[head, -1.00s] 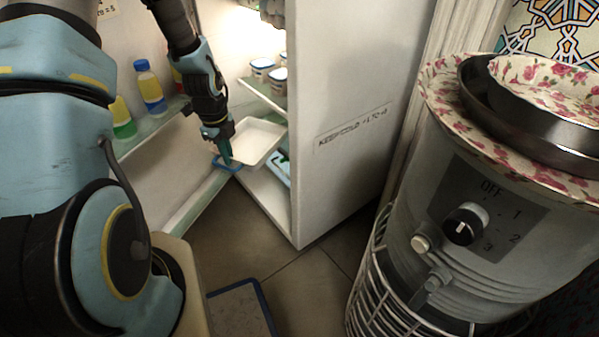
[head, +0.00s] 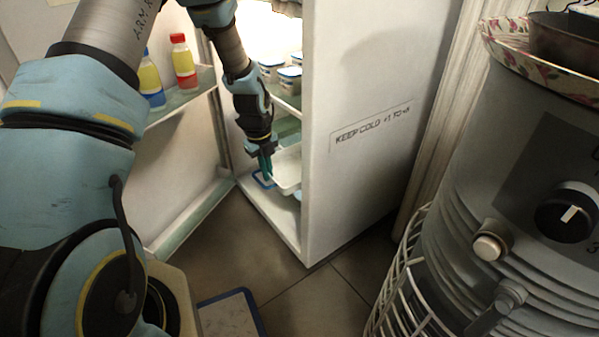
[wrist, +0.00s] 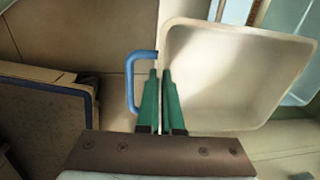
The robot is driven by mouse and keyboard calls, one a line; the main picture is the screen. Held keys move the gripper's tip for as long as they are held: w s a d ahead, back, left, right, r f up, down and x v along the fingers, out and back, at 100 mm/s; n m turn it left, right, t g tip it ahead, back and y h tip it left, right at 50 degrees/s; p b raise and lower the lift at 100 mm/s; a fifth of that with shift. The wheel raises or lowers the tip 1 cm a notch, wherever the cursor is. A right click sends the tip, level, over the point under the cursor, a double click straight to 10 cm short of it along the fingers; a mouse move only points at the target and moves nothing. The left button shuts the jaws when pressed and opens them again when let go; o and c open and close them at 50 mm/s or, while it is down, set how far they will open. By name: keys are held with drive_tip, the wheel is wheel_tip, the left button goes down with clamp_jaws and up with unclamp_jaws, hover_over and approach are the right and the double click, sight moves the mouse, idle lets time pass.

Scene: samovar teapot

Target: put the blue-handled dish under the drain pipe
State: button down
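The blue-handled dish is a white rectangular dish (head: 288,168) inside the open white cabinet, its right part hidden by the cabinet's side panel. Its blue loop handle (head: 262,182) points left. In the wrist view the dish (wrist: 235,75) fills the right and the blue handle (wrist: 131,85) is on the left. My gripper (wrist: 160,75) has its green fingers close together, with the dish's handle-side wall between them; the left finger is inside the handle loop. The gripper also shows in the head view (head: 265,163), pointing down.
The cabinet's labelled side panel (head: 360,120) stands right of the dish. The open door's shelf (head: 180,97) holds bottles. White tubs (head: 288,75) sit on a shelf above. A large samovar (head: 500,190) stands at right. A blue-edged mat (head: 230,315) lies on the floor.

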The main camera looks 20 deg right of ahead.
sight(298, 173)
drive_tip(key=d+b, duration=0.1)
drive_tip(key=d, duration=0.5)
drive_tip(key=shift+s, duration=0.15)
drive_tip(key=d, duration=0.1)
drive_tip(key=d+f+b, duration=0.1)
drive_tip(key=d, duration=0.1)
drive_tip(key=shift+s+d, duration=0.1)
drive_tip(key=shift+d, duration=0.05)
drive_tip(key=shift+f+b, duration=0.35)
drive_tip(key=shift+b, duration=0.05)
drive_tip(key=shift+r, duration=0.1)
drive_tip(key=c, duration=1.5)
unclamp_jaws()
drive_tip(key=o, duration=0.4)
